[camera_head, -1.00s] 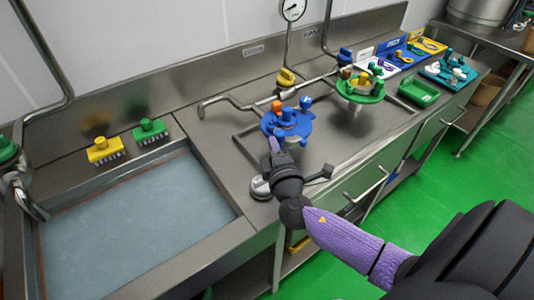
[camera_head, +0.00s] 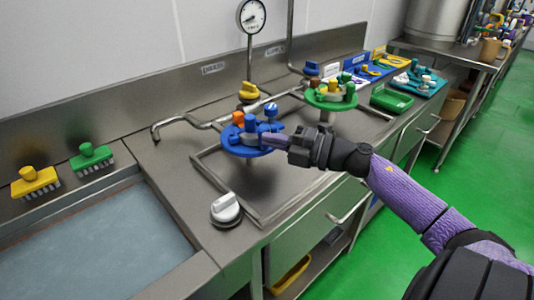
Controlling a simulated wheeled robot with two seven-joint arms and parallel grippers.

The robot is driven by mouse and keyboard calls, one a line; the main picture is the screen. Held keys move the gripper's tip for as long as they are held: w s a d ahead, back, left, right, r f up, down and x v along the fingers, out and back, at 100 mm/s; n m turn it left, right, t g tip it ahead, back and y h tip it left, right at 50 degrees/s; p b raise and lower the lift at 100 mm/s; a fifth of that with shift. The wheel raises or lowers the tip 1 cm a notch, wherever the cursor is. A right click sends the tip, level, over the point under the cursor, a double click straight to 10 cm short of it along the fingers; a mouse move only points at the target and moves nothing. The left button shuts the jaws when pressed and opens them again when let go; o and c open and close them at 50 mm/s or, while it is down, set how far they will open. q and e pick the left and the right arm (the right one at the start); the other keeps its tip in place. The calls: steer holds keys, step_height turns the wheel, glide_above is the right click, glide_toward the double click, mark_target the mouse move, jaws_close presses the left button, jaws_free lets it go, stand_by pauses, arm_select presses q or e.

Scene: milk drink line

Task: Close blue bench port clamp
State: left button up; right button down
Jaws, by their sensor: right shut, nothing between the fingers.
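The blue bench port (camera_head: 236,146) is a round blue disc on the steel bench, left of the picture's middle. An orange-topped part (camera_head: 238,118), a blue knob (camera_head: 270,110) and a blue-grey centre post (camera_head: 250,126) stand on it. I cannot tell which part is the clamp, or its position. My right gripper (camera_head: 277,142) is shut and empty, reaching in from the right. Its fingertips are at the port's right front edge; I cannot tell whether they touch. They hide part of that edge. My left gripper is not in view.
A green port (camera_head: 330,100) stands behind to the right. A steel knob (camera_head: 226,209) sits on the front bench edge. Yellow (camera_head: 35,184) and green (camera_head: 92,160) brushes lie beside the water basin (camera_head: 95,245). A yellow-handled valve (camera_head: 249,92) and curved pipe stand behind the blue port.

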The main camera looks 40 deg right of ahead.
steer(key=shift+w+d, duration=0.2)
steer(key=shift+d, duration=0.3)
steer(key=shift+w+d, duration=0.2)
steer(key=shift+d, duration=0.25)
steer(key=shift+r, duration=0.1)
